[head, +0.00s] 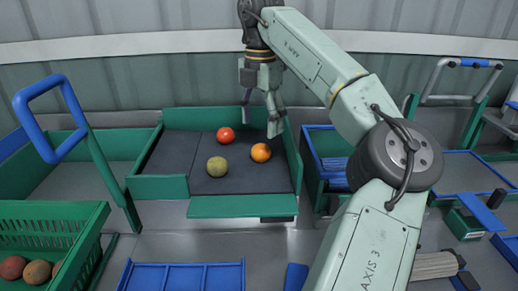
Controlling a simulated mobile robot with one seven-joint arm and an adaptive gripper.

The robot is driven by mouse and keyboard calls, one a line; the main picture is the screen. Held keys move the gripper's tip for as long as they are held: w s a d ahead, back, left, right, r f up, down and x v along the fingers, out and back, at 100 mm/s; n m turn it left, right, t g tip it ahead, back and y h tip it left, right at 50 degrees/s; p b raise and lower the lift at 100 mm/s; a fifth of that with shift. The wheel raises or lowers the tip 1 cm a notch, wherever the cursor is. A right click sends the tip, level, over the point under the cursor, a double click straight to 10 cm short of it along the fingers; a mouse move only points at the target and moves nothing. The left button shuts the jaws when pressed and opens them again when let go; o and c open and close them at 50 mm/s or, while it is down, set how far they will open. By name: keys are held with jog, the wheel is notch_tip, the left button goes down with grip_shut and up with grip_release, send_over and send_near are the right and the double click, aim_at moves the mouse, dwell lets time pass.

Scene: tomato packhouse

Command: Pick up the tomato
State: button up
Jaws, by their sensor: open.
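A red tomato (225,135) lies on the dark mat of a green-walled tray (160,187). A yellow-green round fruit (217,166) lies nearer to the front of the mat, and an orange one (261,152) lies to its right. My gripper (260,116) points down over the right back part of the tray. Its fingers are apart with nothing between them. In the picture it is up and to the right of the red tomato and above the orange fruit. Its exact height over the mat is hard to tell.
A green crate (45,217) with several brownish-red round fruits stands at the lower left. A blue tray (182,276) is at the front. A blue handle (45,82) rises at the left. A green and blue bin (312,170) stands right of the tray.

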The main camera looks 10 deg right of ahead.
aim_at(260, 146)
notch_tip(260, 146, down, 2)
jog(key=shift+s+f, duration=0.1)
jog(key=shift+f, duration=0.1)
jog(key=shift+w+f+p, duration=0.15)
jog(key=shift+f+p, duration=0.45)
jog(key=shift+f, duration=0.85)
jog(key=shift+w+f+p, duration=0.1)
jog(key=shift+f+p, duration=0.45)
jog(key=shift+f, duration=0.9)
jog(key=shift+c, duration=0.3)
jog(key=c, duration=0.8)
